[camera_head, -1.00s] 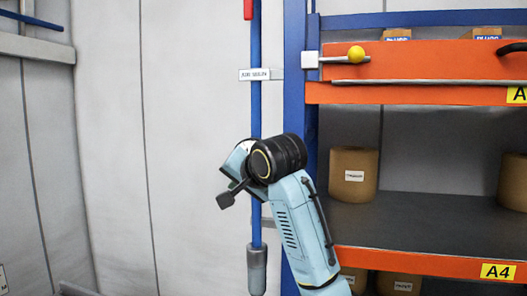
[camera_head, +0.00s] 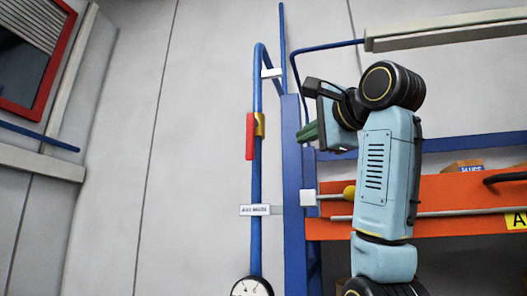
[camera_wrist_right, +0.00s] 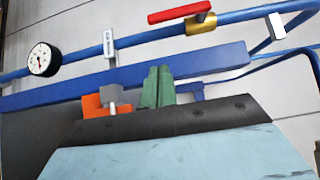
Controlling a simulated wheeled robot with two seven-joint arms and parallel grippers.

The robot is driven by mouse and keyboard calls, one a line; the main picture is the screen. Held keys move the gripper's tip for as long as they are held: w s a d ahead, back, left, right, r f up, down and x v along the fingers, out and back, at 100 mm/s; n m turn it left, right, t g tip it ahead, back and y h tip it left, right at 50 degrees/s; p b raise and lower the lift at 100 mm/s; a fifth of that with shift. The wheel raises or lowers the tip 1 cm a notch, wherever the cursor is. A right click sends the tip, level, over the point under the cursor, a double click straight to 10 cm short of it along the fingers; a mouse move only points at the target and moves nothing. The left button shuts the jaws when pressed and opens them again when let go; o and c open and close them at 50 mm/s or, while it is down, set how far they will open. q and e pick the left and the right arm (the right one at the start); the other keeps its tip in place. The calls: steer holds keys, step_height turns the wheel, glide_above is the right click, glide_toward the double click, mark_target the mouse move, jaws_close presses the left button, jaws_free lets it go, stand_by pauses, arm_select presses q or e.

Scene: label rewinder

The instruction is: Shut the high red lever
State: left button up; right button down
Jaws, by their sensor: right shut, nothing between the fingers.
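The high red lever (camera_head: 250,136) sits on a brass valve (camera_head: 260,124) on the upright blue pipe (camera_head: 256,178). Its handle lies along the pipe, just left of it. In the right wrist view the red lever (camera_wrist_right: 180,12) and brass valve (camera_wrist_right: 200,24) show at the top, also along the pipe. My right gripper (camera_head: 307,132) is shut and empty, right of the lever and apart from it in the head view. Its green fingers show together in the right wrist view (camera_wrist_right: 158,88), below the pipe. My left gripper is not in view.
A blue rack post (camera_head: 293,190) stands between the pipe and my right arm. An orange shelf beam (camera_head: 450,195) and a yellow knob (camera_head: 349,192) are close to that arm. A gauge (camera_head: 252,287) sits low on the pipe.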

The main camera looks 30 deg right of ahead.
steer(key=shift+w, duration=0.1)
steer(key=p, duration=0.5)
glide_toward(252, 138)
steer(key=w+d+f, duration=0.4)
steer(key=d, duration=0.1)
steer(key=w+a+p, duration=0.1)
steer(key=w+a, duration=0.1)
steer(key=a, duration=0.1)
steer(key=shift+w, duration=0.25)
